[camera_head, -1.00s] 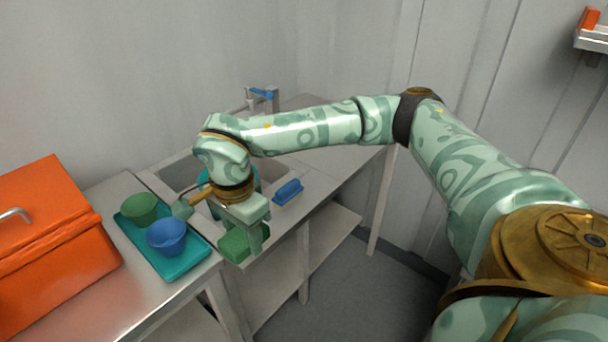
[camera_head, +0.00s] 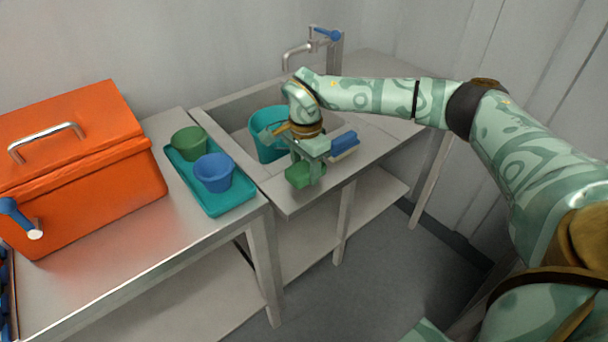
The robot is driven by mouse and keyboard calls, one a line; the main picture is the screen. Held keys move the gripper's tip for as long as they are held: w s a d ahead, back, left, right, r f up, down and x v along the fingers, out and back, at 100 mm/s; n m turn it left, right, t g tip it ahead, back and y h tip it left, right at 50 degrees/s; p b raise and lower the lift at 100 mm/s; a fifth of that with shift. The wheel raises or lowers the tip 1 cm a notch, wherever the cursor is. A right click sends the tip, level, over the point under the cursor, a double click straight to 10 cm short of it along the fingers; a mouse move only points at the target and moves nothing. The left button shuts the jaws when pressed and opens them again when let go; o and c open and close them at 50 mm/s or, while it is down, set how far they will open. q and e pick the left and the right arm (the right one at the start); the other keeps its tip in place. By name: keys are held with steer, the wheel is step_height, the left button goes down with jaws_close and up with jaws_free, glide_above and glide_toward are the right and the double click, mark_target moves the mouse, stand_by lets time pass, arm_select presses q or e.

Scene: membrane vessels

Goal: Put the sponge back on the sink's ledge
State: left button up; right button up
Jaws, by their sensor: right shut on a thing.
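A green block, which I take to be the sponge (camera_head: 301,177), is in my right gripper (camera_head: 308,172). The right gripper is shut on it, pointing down over the front ledge of the sink (camera_head: 282,200). Its fingers hide part of the sponge. I cannot tell whether the sponge touches the ledge or hangs just above it. My left gripper is not in view.
A blue brush-like block (camera_head: 344,143) lies on the ledge just right of the sponge. A teal bucket (camera_head: 266,146) stands in the basin behind. To the left are a teal tray (camera_head: 228,203) with green (camera_head: 189,140) and blue (camera_head: 214,172) cups, and an orange box (camera_head: 90,190).

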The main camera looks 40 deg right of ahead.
mark_target(305, 167)
step_height(305, 167, down, 2)
steer(key=shift+r, duration=0.15)
steer(key=o, duration=0.9)
step_height(305, 167, up, 12)
steer(key=p, duration=0.3)
steer(key=shift+p, duration=0.4)
